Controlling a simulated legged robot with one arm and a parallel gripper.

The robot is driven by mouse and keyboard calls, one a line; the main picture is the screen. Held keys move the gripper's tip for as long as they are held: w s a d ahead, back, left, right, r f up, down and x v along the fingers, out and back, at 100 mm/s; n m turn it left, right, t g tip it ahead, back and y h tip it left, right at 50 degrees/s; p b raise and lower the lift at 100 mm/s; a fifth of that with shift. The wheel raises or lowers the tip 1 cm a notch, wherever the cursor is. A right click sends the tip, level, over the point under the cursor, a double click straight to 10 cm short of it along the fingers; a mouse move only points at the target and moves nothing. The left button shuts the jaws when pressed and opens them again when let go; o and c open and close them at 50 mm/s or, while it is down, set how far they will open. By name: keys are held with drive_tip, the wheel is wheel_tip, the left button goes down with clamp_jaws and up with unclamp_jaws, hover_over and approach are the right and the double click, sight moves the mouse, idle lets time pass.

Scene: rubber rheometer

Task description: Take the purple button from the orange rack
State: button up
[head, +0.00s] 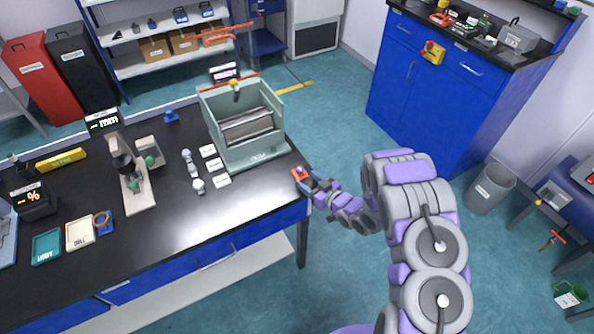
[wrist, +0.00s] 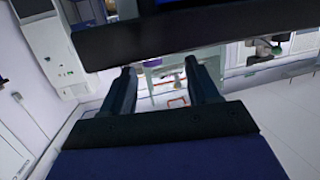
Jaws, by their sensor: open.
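A blue cabinet (head: 420,115) and a grey bin (head: 489,188) stand to the right. A dark slab (wrist: 150,40) crosses the wrist view.

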sight(301, 171)
drive_tip(key=shift+w+a, duration=0.15)
drive_tip(key=shift+w, duration=0.1)
drive_tip(key=w, duration=0.2)
drive_tip(key=shift+w+a+r+b, duration=0.2)
drive_tip(key=shift+w+b, duration=0.1)
drive_tip(key=shift+b, duration=0.05)
drive_tip(key=shift+w+a+f, duration=0.1)
drive_tip(key=shift+w+a, duration=0.25)
drive_tip(key=shift+w, duration=0.1)
drive_tip(key=shift+a, duration=0.6)
drive_tip(key=shift+a+f, duration=0.1)
drive_tip(key=shift+a, duration=0.1)
drive_tip(key=c, duration=0.3)
drive_tip(key=shift+d, duration=0.65)
drive_tip(key=c, duration=0.6)
drive_tip(key=shift+a, duration=0.15)
drive_tip(key=shift+c, duration=1)
drive_tip(key=shift+a, duration=0.1)
